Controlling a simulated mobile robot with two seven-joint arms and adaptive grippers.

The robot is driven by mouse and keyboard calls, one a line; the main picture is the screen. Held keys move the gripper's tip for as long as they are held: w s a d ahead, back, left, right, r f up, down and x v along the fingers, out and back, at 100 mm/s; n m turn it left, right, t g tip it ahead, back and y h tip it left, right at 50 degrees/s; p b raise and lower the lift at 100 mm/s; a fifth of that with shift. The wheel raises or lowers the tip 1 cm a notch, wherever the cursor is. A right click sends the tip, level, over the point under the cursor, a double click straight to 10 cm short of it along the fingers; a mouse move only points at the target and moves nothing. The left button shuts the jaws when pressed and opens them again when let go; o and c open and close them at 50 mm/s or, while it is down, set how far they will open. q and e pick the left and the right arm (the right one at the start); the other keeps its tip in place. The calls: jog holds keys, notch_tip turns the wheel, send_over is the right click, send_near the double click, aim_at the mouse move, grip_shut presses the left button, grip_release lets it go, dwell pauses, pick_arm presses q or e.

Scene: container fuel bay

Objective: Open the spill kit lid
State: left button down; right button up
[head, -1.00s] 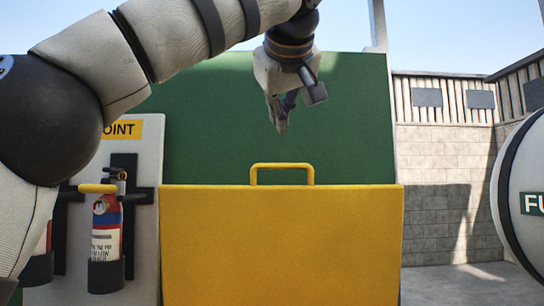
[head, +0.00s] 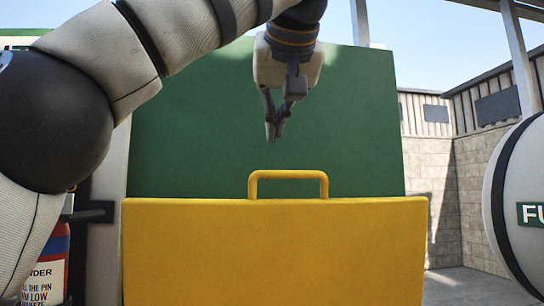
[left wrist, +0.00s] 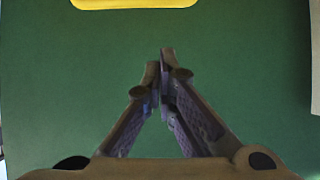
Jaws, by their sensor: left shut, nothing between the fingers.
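A large yellow panel (head: 272,255), which I take to be the spill kit's lid or front, fills the lower middle of the head view. A yellow bar handle (head: 288,175) stands up from its top edge. My left gripper (head: 271,137) hangs fingers down above the handle, slightly left of its middle, apart from it in the picture. Its fingers are shut and empty. In the left wrist view the shut fingertips (left wrist: 161,62) are in front of a plain green surface. A yellow piece (left wrist: 135,3) is cut off at the top there. My right gripper is out of view.
A tall green panel (head: 190,130) stands behind the yellow one. A red fire extinguisher (head: 47,265) is at the lower left, partly cut off. A rounded white tank (head: 515,190) stands at the right. A block wall (head: 483,190) is farther back.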

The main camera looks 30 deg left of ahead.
aim_at(272, 174)
pick_arm(q)
jog(key=f, duration=0.1)
jog(key=w+a+f, duration=0.1)
jog(key=f, duration=0.1)
jog(key=w+f, duration=0.1)
jog(key=shift+a+f, duration=0.35)
jog(key=shift+f, duration=0.05)
jog(key=shift+s+f, duration=0.1)
jog(key=shift+f, duration=0.1)
